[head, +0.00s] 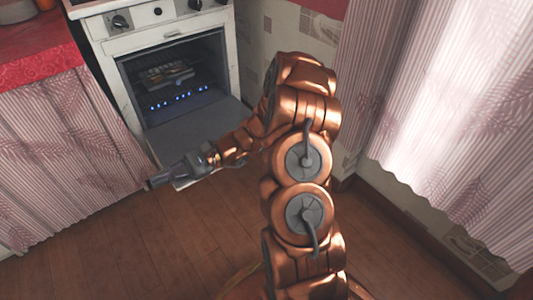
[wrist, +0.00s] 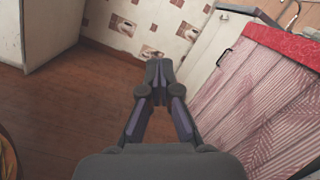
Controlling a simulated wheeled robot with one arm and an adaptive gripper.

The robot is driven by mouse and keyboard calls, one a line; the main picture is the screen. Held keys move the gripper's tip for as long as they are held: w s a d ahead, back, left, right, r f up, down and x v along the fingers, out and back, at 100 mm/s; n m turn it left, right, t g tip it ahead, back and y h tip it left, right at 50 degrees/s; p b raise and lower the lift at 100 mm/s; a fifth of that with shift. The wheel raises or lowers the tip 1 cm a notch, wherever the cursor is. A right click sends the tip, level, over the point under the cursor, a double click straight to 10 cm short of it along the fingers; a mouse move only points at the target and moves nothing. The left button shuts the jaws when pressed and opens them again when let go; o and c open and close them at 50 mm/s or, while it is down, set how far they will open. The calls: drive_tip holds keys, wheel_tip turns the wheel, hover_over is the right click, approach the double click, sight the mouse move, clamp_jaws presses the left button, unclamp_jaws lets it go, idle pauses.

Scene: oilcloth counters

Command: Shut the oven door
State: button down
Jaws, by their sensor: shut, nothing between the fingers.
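The white oven (head: 165,60) stands against the back wall in the head view. Its door (head: 195,128) hangs open, folded down toward the floor, and the dark cavity shows. Inside is a rack with something on it, and a row of small blue flames. My gripper (head: 152,183) is shut and empty, at the lower left outer corner of the open door in the picture. My arm covers part of the door's right side, so I cannot tell whether the gripper touches the door. In the wrist view my gripper (wrist: 158,66) has its fingertips together, with nothing between them.
A counter with a red cloth (head: 40,55) and a pink striped curtain (head: 65,150) stands left of the oven. Pink curtains (head: 440,110) hang at the right. The wooden floor (head: 130,245) in front is clear.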

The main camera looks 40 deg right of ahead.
drive_tip(key=w+d+f+m+t+h, duration=0.3)
drive_tip(key=w+d+f+m+t, duration=0.2)
drive_tip(key=d+f+m+t, duration=0.45)
drive_tip(key=w+d+f+m+t+h, duration=0.4)
drive_tip(key=d+t, duration=0.3)
drive_tip(key=d, duration=0.5)
drive_tip(key=s+d+f+m+t+h, duration=0.1)
drive_tip(key=s+d+f+m+h, duration=0.2)
drive_tip(key=d+f+m+h, duration=0.25)
drive_tip(key=s+d+f+m+t+h, duration=0.1)
drive_tip(key=s+d+f+m+h, duration=0.2)
drive_tip(key=d+f, duration=0.45)
drive_tip(key=s+d+f+m+t+h, duration=0.1)
drive_tip(key=s+d+f+m+h, duration=0.1)
drive_tip(key=s+d+f+h, duration=0.35)
drive_tip(key=r+b+x, duration=0.2)
drive_tip(key=b+x, duration=0.4)
drive_tip(key=x, duration=0.6)
drive_tip(key=shift+d+b, duration=0.3)
drive_tip(key=shift+d, duration=0.1)
drive_tip(key=shift+s+r, duration=0.1)
drive_tip(key=shift+r, duration=0.2)
